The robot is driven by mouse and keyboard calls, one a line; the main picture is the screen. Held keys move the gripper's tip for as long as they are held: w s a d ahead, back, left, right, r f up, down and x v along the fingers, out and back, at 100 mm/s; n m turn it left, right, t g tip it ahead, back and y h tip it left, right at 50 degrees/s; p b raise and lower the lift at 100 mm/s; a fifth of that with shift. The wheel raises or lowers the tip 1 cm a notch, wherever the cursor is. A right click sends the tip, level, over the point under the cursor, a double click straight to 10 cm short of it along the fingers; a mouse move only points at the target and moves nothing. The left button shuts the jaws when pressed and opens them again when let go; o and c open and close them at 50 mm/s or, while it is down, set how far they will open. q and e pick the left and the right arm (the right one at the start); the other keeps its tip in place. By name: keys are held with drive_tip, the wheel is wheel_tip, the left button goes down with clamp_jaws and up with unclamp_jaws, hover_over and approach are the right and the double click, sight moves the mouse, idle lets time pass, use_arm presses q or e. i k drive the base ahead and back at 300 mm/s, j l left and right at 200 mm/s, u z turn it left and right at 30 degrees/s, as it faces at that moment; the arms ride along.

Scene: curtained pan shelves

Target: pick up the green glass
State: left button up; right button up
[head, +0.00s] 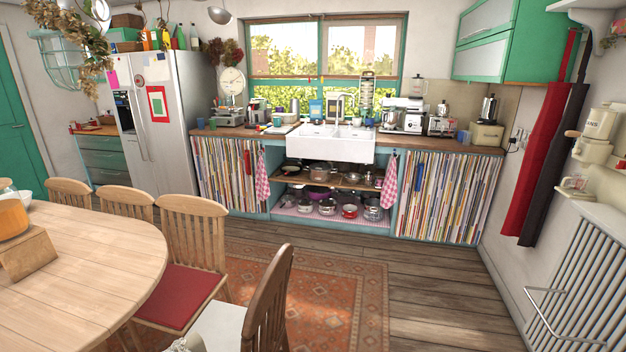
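I cannot pick out a green glass with certainty at this distance. A small teal-green cup or glass (277,121) stands on the wooden counter, left of the white sink. Small bluish cups (212,123) stand at the counter's left end by the fridge, and another bluish cup (462,136) stands toward its right end. Neither of my grippers can be made out in the head view.
A round wooden table (110,262) with chairs (193,235) fills the left foreground. Another chair (268,305) stands at the bottom centre. The white sink (330,145) interrupts the counter (430,141). Open wooden floor (440,270) and a rug (335,285) lie before it.

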sight(213, 123)
drive_tip(key=i+l, duration=0.3)
drive_tip(key=i, duration=0.2)
drive_tip(key=i+l+z, duration=0.1)
drive_tip(key=i+l, duration=0.15)
drive_tip(key=i, duration=0.3)
drive_tip(key=i+l, duration=0.25)
drive_tip(key=i, duration=0.25)
drive_tip(key=i+l+z, duration=0.1)
drive_tip(key=i+l, duration=0.15)
drive_tip(key=i, duration=0.3)
drive_tip(key=i+l, duration=0.2)
drive_tip(key=i, duration=0.3)
drive_tip(key=i+j+u, duration=0.2)
drive_tip(key=i+u, duration=0.7)
drive_tip(key=i, duration=0.25)
drive_tip(key=i+l+u, duration=0.2)
drive_tip(key=i+u, duration=0.25)
drive_tip(key=i, duration=0.15)
drive_tip(key=i+l+u, duration=0.45)
drive_tip(key=i+j, duration=0.05)
drive_tip(key=i, duration=0.05)
